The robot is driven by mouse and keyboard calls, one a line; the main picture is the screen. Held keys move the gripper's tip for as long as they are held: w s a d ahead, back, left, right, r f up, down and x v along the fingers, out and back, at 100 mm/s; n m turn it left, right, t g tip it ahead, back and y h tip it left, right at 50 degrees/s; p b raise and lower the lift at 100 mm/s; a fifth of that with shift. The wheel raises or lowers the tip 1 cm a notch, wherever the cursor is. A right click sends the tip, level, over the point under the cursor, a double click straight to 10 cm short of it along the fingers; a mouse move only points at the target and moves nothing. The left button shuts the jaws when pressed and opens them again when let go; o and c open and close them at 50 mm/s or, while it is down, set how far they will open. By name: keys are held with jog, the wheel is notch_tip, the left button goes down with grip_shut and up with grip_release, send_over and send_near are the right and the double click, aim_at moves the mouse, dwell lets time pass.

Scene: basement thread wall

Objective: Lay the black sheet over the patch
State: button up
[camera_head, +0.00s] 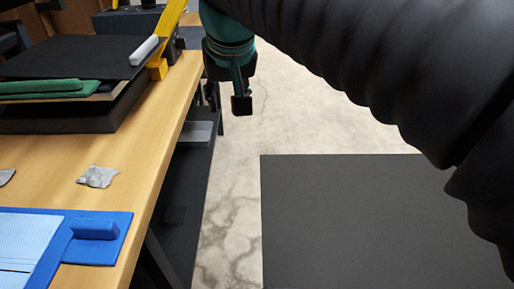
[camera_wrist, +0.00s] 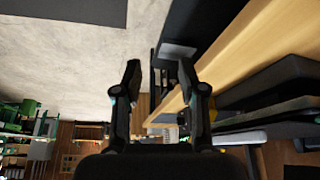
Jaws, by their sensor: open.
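A flat black sheet (camera_head: 75,56) lies on top of a stack at the back left of the wooden table. A pale grey bar (camera_head: 144,50) rests at its right edge; it also shows in the wrist view (camera_wrist: 240,138). I cannot clearly identify the patch; a blue frame with a light blue panel (camera_head: 25,240) lies at the table's near left. My gripper (camera_head: 242,104) hangs over the floor, right of the table and apart from the sheet. In the wrist view its fingers (camera_wrist: 159,72) are spread with nothing between them.
Green folded cloth (camera_head: 45,88) and a thick black block (camera_head: 65,118) lie under the sheet. A crumpled grey scrap (camera_head: 98,177) lies on the table (camera_head: 60,160). A yellow post (camera_head: 168,35) stands at the table edge. A dark flat rectangle (camera_head: 350,220) is at lower right; concrete floor (camera_head: 295,110) is clear beyond.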

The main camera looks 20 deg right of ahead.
jog(key=s+d+f, duration=0.2)
jog(key=s+f, duration=0.3)
jog(key=f, duration=0.3)
jog(key=s+d+f, duration=0.2)
jog(key=s+f, duration=0.4)
jog(key=f, duration=0.2)
jog(key=shift+s+d+n+t, duration=0.15)
jog(key=shift+d+n+t, duration=0.15)
jog(key=shift+n, duration=0.1)
jog(key=shift+a, duration=0.15)
jog(key=shift+a, duration=0.2)
